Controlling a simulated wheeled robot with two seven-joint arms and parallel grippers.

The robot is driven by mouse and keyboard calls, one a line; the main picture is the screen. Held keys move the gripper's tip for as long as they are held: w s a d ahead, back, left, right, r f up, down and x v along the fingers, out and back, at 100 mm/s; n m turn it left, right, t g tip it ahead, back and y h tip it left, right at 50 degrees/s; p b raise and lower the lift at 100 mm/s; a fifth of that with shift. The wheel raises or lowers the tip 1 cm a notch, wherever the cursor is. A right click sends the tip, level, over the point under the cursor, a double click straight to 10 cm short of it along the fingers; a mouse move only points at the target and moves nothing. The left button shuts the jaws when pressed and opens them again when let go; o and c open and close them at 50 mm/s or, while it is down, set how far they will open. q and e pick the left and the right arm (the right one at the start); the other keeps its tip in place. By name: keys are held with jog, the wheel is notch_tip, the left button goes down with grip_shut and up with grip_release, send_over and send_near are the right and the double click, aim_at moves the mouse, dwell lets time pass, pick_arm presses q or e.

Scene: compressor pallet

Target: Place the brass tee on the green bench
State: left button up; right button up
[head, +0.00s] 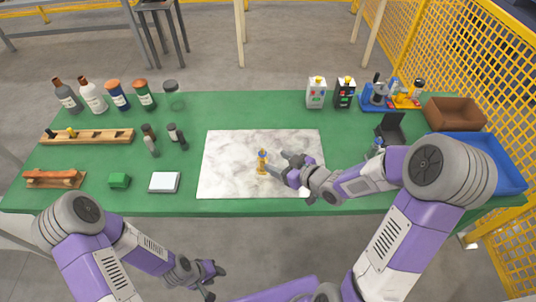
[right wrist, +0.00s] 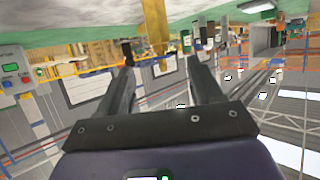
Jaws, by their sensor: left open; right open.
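The brass tee (head: 262,162) stands upright on a pale mottled sheet on the green bench (head: 240,115). My right gripper (head: 277,163) is open just to the right of the tee, low over the sheet, its fingers pointing at it. In the right wrist view, which is upside down, a brass-coloured upright piece (right wrist: 155,28), apparently the tee, shows between the open fingers (right wrist: 161,46); I cannot tell if they touch it. My left gripper (head: 208,280) is open and empty in front of the bench, below its front edge.
The pale sheet (head: 225,180) is otherwise clear. To its left are a white block (head: 164,182), a green block (head: 119,180), dark small bottles (head: 150,142) and wooden racks. Bottles line the back left. Two small boxes (head: 316,93), a brown bin (head: 455,113) and a blue tray (head: 512,172) are right.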

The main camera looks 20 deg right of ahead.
jog(key=v, duration=0.4)
jog(key=shift+p, duration=0.4)
